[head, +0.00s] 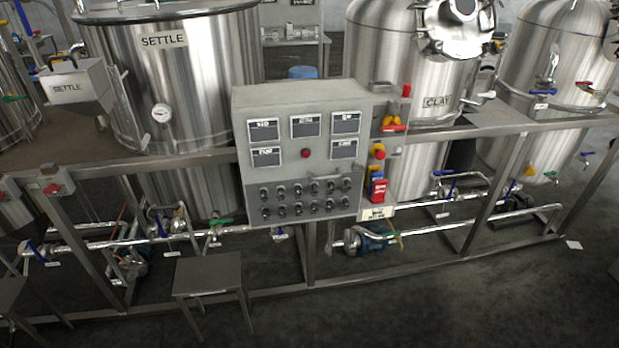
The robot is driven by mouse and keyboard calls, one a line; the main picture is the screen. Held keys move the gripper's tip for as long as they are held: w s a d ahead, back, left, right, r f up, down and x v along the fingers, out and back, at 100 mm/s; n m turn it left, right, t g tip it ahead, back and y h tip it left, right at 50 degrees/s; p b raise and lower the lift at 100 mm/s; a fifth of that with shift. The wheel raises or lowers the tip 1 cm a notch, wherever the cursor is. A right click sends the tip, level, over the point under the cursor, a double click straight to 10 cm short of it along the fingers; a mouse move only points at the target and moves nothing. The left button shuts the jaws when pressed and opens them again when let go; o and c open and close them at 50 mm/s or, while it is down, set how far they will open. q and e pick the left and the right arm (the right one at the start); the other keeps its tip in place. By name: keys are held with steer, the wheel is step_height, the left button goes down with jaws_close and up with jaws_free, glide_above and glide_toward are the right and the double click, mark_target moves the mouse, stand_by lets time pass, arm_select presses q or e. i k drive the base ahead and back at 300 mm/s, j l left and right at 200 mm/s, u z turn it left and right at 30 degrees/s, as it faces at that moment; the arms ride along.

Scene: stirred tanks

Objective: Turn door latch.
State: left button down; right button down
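Neither of my grippers is in the head view. A round metal hatch door (452,27) sits on the upper part of the steel tank labelled CLAY (398,68), right of centre at the top. Clamp-like metal fittings show around its rim, but they are too small to tell which is the door latch. The hatch appears shut against the tank. Part of another round fitting (613,38) shows on the far-right tank (554,60), cut off by the picture edge.
A grey control cabinet (243,190) with displays and knobs stands in the middle. Steel frame rails and pipes (420,236) run across in front of the tanks. A tank labelled SETTLE (200,80) is at left.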

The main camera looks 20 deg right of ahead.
mark_target(355, 168)
steer(key=i+l, duration=0.1)
steer(key=l, duration=0.85)
steer(key=i+l+u, duration=0.1)
steer(key=l, duration=1.75)
steer(key=i+u, duration=0.05)
steer(key=i, duration=0.05)
